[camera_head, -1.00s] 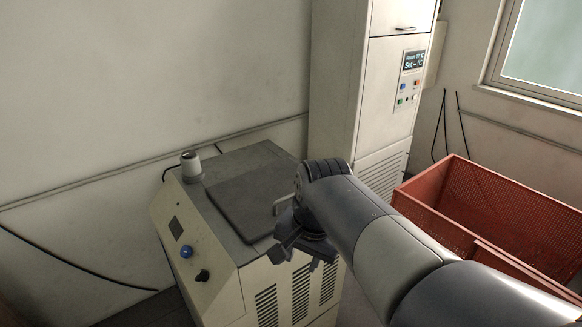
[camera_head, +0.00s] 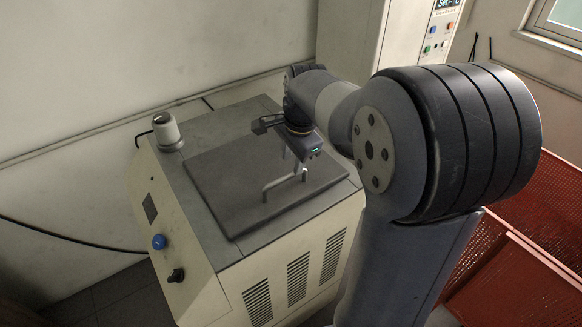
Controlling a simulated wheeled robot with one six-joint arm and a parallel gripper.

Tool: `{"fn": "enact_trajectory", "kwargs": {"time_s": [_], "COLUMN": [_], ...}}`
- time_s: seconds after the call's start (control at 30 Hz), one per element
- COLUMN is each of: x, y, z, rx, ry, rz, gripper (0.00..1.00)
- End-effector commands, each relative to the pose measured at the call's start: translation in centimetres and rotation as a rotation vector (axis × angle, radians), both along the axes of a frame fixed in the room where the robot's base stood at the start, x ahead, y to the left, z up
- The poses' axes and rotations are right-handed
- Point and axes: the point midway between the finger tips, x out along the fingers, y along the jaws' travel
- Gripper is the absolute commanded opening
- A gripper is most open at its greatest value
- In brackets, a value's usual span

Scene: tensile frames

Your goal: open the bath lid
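The bath is a cream cabinet (camera_head: 215,285) with a dark top. Its lid (camera_head: 225,190) is a flat dark square plate lying closed on the top. A light bar handle (camera_head: 283,180) stands on the lid toward its right side. My gripper (camera_head: 283,155) is over the lid, just behind the handle in the picture. One finger sticks out to the left and a thin finger points down. The fingers look apart, with nothing seen between them. Whether a finger touches the handle or lid cannot be told.
A grey-white knob (camera_head: 166,130) stands on the top's back left corner. The sloped front panel has a blue button (camera_head: 159,241) and a black switch (camera_head: 176,275). A tall white cabinet (camera_head: 395,45) stands behind. A red mesh crate (camera_head: 525,240) is at the right, partly behind my arm.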

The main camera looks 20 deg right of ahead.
Motion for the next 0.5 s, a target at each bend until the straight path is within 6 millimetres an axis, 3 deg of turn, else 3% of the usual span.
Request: {"fn": "enact_trajectory", "kwargs": {"time_s": [0.2,0.5], "x": [0.6,0.8], "y": [0.2,0.3], "z": [-3.3,-4.5], "rx": [0.0,-0.001], "ry": [0.003,-0.001], "rz": [0.001,0.002], "gripper": [0.34,0.34]}}
